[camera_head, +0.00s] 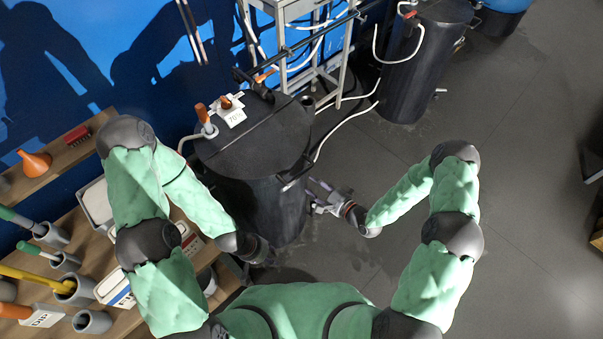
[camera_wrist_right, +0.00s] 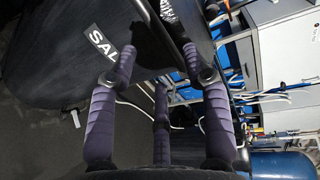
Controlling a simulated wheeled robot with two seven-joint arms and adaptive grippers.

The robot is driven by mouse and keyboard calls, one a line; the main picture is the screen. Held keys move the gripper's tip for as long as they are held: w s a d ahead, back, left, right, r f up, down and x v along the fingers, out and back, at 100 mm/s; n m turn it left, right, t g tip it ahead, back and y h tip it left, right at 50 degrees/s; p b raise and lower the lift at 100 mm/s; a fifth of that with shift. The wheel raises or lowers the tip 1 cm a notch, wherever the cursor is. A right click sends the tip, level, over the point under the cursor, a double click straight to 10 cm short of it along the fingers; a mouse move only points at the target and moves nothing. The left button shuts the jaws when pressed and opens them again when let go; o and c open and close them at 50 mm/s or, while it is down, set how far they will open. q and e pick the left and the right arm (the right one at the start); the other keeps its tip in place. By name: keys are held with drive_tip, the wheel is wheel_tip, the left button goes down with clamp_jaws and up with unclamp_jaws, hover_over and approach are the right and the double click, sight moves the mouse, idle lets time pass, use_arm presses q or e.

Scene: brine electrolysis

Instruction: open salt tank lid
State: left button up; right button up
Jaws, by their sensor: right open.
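The salt tank (camera_head: 262,205) is a black cylinder in the middle of the head view, with a flat, shut black lid (camera_head: 240,152) on top. A dark handle (camera_head: 297,174) sticks out at the lid's right front edge. My right gripper (camera_head: 318,194) is beside the tank, close to this handle. In the right wrist view, my right gripper (camera_wrist_right: 165,72) is open, with a dark bar between and beyond its fingertips; contact cannot be told. The tank there shows part of a white "SAL" label (camera_wrist_right: 102,42). My left gripper (camera_head: 257,252) is low at the tank's front left, its fingers hidden.
An orange-handled valve and tag (camera_head: 234,117) sit on the lid's back part. A white hose (camera_head: 335,132) runs right of the tank to another black tank (camera_head: 415,70). A wooden shelf (camera_head: 60,160) with cups and a funnel stands left.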

sight(301, 175)
drive_tip(key=x, duration=0.7)
drive_tip(key=shift+w+a, duration=0.25)
clamp_jaws()
